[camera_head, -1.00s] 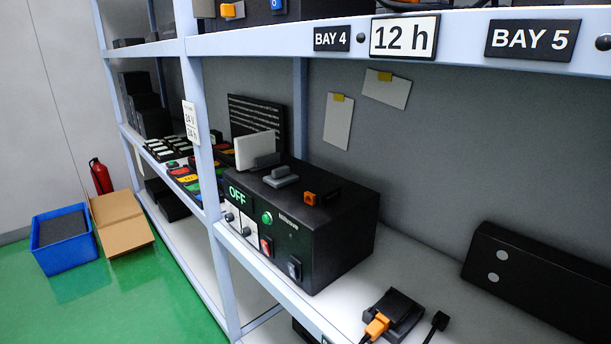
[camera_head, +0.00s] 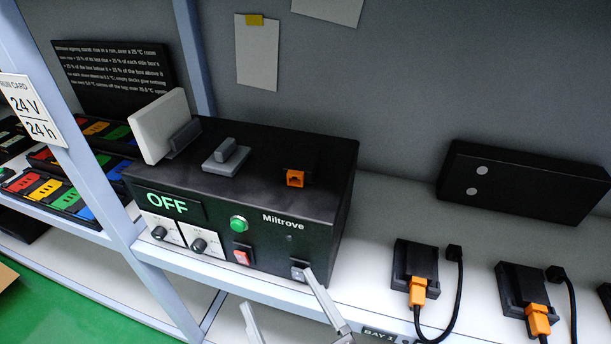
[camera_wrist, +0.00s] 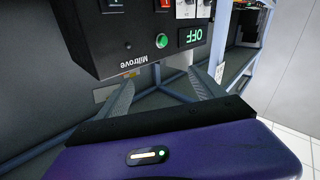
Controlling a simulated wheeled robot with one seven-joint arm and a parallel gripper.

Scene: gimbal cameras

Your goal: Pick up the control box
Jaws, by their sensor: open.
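The likely control box is a black Miltrove unit (camera_head: 265,225) on the shelf, with a green "OFF" display, dials, a round green button and a red switch on its front. A grey raised piece (camera_head: 226,157), an orange socket (camera_head: 295,178) and a white card in a holder (camera_head: 160,125) are on its top. My gripper (camera_head: 277,288) is open and empty at the lower front of the unit. The wrist view shows the unit upside down (camera_wrist: 130,40) beyond my open fingers (camera_wrist: 161,80). I cannot tell the exact gap between fingers and unit.
A shelf upright (camera_head: 75,165) stands close to the unit's left. Small black docks with orange plugs and cables (camera_head: 415,262) (camera_head: 522,288) sit to the right. A long black block (camera_head: 520,182) lies behind them. The shelf surface right of the unit is partly clear (camera_head: 385,205).

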